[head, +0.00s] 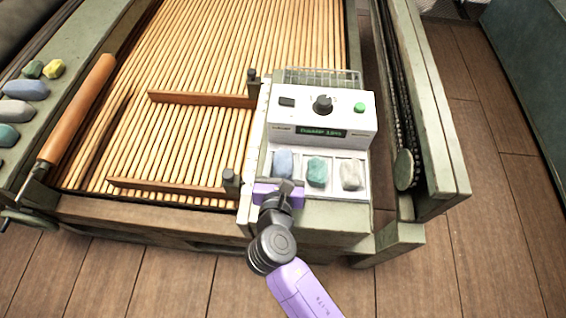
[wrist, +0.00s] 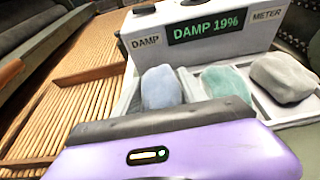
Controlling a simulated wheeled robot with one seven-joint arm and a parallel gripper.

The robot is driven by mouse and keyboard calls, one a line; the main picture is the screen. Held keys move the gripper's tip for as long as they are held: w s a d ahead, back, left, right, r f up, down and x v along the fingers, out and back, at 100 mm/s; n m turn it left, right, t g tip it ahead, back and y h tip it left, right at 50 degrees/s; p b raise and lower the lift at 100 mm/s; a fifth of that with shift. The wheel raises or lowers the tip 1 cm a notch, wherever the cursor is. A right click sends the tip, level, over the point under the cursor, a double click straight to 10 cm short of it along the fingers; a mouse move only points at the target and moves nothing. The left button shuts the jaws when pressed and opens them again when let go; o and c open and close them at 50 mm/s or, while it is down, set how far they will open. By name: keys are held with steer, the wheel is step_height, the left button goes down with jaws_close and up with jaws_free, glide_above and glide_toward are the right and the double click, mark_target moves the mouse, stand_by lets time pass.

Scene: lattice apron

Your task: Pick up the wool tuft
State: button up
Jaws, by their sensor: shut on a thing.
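Three wool tufts sit in the white tray (head: 333,157) at the front of the meter box: a pale blue tuft (head: 282,162) at left, a teal tuft (head: 316,172) in the middle and a pale grey tuft (head: 350,175) at right. My gripper (head: 281,184) is at the left compartment, shut on the blue tuft. In the wrist view, the blue tuft (wrist: 161,87) stands just beyond the dark edge of my gripper (wrist: 163,118), which hides its lower part. The teal tuft (wrist: 226,83) and grey tuft (wrist: 284,78) lie to the right, apart from my gripper.
The meter box (head: 322,117) behind the tray reads "DAMP 19%" and has a dark knob (head: 322,104). Wooden slats (head: 205,60) with low bars (head: 200,99) spread to the left. Several more tufts (head: 25,90) lie on the left rail. A frame post (head: 430,110) stands at right.

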mark_target(283, 161)
step_height(283, 161, up, 18)
steer(key=p, duration=0.4)
